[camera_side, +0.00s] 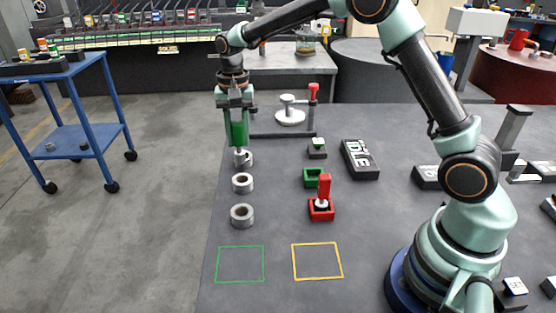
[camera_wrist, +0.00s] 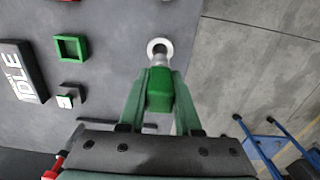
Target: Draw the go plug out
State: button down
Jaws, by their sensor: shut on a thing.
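My gripper (camera_side: 236,106) is shut on the green go plug (camera_side: 238,133), which hangs upright with its grey pin downward. The green square holder (camera_side: 311,178) is empty.
A red plug (camera_side: 324,187) stands in a red holder (camera_side: 321,211). Green (camera_side: 240,282) and yellow (camera_side: 317,278) outlines in front are empty.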

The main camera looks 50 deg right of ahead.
aim_at(237, 123)
jog(key=shift+r, duration=1.6)
